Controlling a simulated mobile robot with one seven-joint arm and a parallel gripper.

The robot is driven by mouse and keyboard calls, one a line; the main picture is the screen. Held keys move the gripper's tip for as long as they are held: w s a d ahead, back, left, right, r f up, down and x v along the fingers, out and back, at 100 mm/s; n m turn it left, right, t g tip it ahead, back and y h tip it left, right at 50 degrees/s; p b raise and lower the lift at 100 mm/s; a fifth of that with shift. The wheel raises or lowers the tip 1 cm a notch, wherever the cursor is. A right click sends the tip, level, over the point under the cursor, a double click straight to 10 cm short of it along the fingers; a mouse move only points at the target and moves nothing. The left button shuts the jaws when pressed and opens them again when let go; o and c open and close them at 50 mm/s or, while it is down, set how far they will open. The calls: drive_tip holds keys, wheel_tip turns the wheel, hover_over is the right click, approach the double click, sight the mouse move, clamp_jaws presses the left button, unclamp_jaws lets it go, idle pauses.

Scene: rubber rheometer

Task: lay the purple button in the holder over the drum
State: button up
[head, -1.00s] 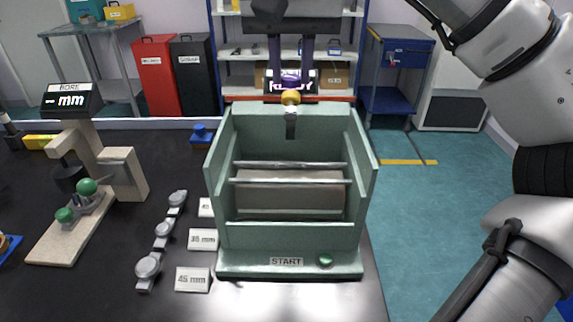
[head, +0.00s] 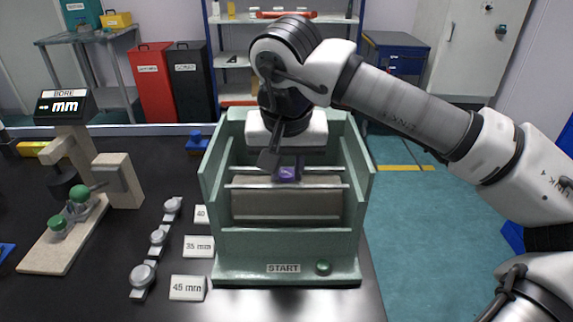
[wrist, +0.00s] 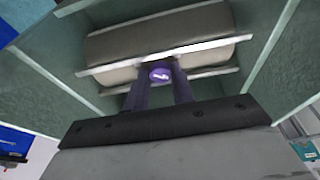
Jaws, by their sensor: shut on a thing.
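The purple button (head: 289,174) is between the fingertips of my gripper (head: 287,171), which is shut on it, low inside the green machine. In the wrist view the button (wrist: 160,74) shows between the two dark purple fingers (wrist: 159,88), close to a pale rail. The grey-beige drum (head: 286,204) lies across the machine, with pale rails (head: 290,186) running over it. The drum (wrist: 165,45) also shows in the wrist view. The button appears above the drum's back part. My arm hides much of the area behind, and I cannot tell whether the button touches a holder.
Green machine walls (head: 357,185) stand close on both sides of my gripper. The front panel has a START label (head: 283,268) and green button (head: 323,267). Metal dial-like pieces (head: 143,275), size cards (head: 188,288) and a bore gauge (head: 64,105) stand left.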

drive_tip(key=shift+f, duration=0.1)
drive_tip(key=o, duration=1)
drive_tip(key=shift+c, duration=0.2)
drive_tip(key=v, duration=1.2)
